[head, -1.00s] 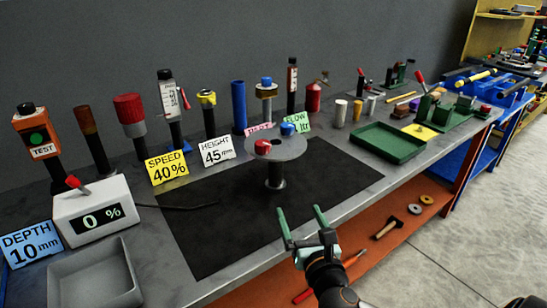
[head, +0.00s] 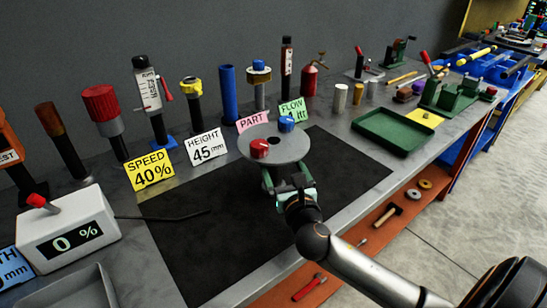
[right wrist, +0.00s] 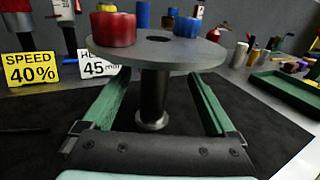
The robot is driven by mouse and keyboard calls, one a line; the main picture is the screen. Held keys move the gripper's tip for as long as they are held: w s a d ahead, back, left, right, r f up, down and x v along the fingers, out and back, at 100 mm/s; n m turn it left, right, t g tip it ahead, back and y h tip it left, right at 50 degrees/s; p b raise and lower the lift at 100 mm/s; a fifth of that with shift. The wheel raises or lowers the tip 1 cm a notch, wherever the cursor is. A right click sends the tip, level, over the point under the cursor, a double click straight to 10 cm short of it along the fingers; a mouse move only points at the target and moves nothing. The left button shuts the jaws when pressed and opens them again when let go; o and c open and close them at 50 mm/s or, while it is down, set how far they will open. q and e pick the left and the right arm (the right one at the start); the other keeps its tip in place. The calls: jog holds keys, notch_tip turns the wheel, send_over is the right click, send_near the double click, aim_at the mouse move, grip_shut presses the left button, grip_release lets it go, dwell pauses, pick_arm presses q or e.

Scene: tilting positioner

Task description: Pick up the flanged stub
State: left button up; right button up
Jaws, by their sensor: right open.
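A grey round disc (head: 275,150) on a dark upright post looks like the flanged stub; nothing marks it by name. It stands on the black mat, with a hole near its middle, a red knob (head: 260,148) and a blue knob (head: 286,124) on top. My right gripper (head: 286,180) is open, its green fingers reaching under the disc's near side. In the right wrist view the dark post (right wrist: 153,95), with a flared foot, stands between the open fingers, with gaps on both sides. In the head view the gripper hides most of the post. My left gripper is not in view.
Sign cards stand behind the disc, among them a yellow SPEED card (head: 150,170) and a pink PART card (head: 252,121). Several upright tools line the back. A green tray (head: 393,132) lies to the right. The black mat (head: 190,240) is mostly clear.

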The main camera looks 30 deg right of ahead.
jog(key=shift+a+x, duration=0.15)
jog(key=shift+x, duration=1.3)
jog(key=shift+a+x, duration=0.15)
jog(key=shift+x, duration=1.3)
jog(key=shift+r, duration=0.15)
jog(key=shift+c, duration=0.4)
grip_shut()
jog(key=shift+w+r, duration=0.1)
jog(key=shift+r, duration=0.1)
